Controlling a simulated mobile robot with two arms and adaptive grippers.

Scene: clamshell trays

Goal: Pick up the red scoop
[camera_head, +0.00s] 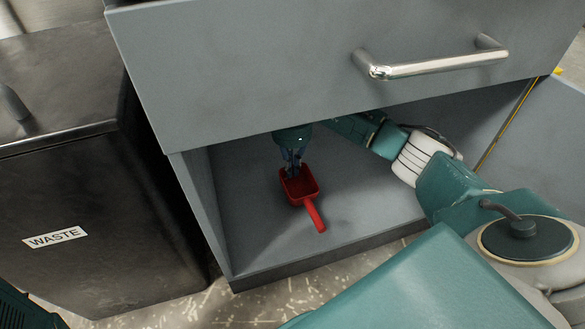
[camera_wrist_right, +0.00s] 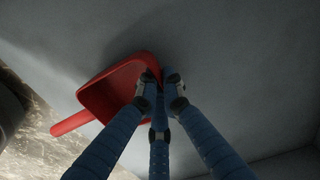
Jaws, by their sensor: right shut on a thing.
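The red scoop (camera_head: 313,212) is inside the open grey cabinet, close to its floor, with its handle pointing toward the cabinet's front edge. My right gripper (camera_head: 293,172) reaches in from above, and its fingers are shut on the scoop's far rim. In the right wrist view the scoop (camera_wrist_right: 100,98) shows its hollow pan and its handle to the lower left. The fingertips (camera_wrist_right: 160,82) meet at the pan's edge there. I cannot tell whether the scoop touches the cabinet floor. My left gripper is not in view.
A drawer with a metal handle (camera_head: 435,68) overhangs the cabinet opening. The cabinet floor (camera_head: 250,235) is otherwise bare. A dark waste bin (camera_head: 90,265) stands to the left. An open door panel (camera_head: 545,135) is at the right.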

